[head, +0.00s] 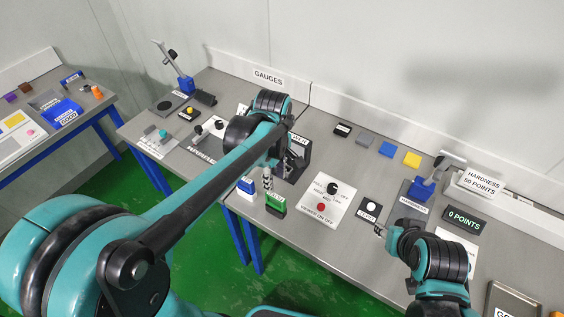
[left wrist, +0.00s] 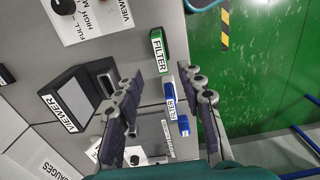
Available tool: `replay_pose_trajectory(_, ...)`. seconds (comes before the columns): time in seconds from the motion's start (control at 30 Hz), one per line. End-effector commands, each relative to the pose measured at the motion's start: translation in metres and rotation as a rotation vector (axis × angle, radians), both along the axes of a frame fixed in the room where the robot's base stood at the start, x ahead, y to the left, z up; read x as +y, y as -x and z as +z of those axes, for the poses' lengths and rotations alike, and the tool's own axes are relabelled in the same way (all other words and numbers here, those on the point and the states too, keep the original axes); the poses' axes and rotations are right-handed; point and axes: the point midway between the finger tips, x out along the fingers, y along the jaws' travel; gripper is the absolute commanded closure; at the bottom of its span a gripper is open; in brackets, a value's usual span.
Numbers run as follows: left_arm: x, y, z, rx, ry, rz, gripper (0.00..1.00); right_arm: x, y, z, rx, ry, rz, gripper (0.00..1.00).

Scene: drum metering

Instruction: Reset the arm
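My left gripper (head: 267,180) is above the front edge of the table, with its arm crossing the head view from the lower left. In the left wrist view its two fingers (left wrist: 168,92) are spread apart with nothing held between them. A green filter block (head: 275,204) stands just below it, and it also shows in the left wrist view (left wrist: 158,52). A blue and white filter block (head: 246,188) is just left of it. My right gripper (head: 380,230) is low over the right part of the table, too small to tell if open.
A black viewer box (head: 296,158) is partly hidden behind my left wrist. A control panel (head: 328,200) lies to the right. Green floor (head: 210,230) is open in front.

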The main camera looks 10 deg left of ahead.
Motion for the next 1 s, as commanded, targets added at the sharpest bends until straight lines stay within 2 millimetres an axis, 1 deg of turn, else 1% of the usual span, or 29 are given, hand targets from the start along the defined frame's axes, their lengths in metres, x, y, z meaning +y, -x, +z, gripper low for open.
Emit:
replay_pose_trajectory(0.23,0.001,0.002,0.001,-0.008,0.001,-0.015,0.61,0.0,0.0,-0.001,0.0,0.0,0.0,0.6)
replay_pose_trajectory(0.37,0.007,0.014,0.004,-0.067,0.002,-0.129,0.61,0.0,0.0,-0.005,0.0,0.0,0.0,0.6)
replay_pose_trajectory(0.47,0.015,0.032,0.008,-0.156,-0.011,-0.301,0.61,0.0,0.0,-0.01,0.0,0.0,0.0,0.6)
replay_pose_trajectory(0.53,0.022,0.046,0.008,-0.231,-0.036,-0.447,0.61,0.0,0.0,-0.014,0.0,0.0,0.0,0.6)
replay_pose_trajectory(0.7,0.035,0.076,0.003,-0.396,-0.152,-0.791,0.61,0.0,0.0,-0.023,0.0,0.0,0.0,0.6)
replay_pose_trajectory(0.83,0.042,0.092,-0.005,-0.482,-0.26,-0.997,0.61,0.0,0.0,-0.028,0.0,0.0,0.0,0.6)
replay_pose_trajectory(0.9,0.044,0.097,-0.008,-0.51,-0.309,-1.076,0.61,0.0,0.0,-0.029,0.0,0.0,0.0,0.6)
replay_pose_trajectory(1.0,0.046,0.101,-0.011,-0.533,-0.358,-1.148,0.61,0.0,0.0,-0.03,0.0,0.0,0.0,0.6)
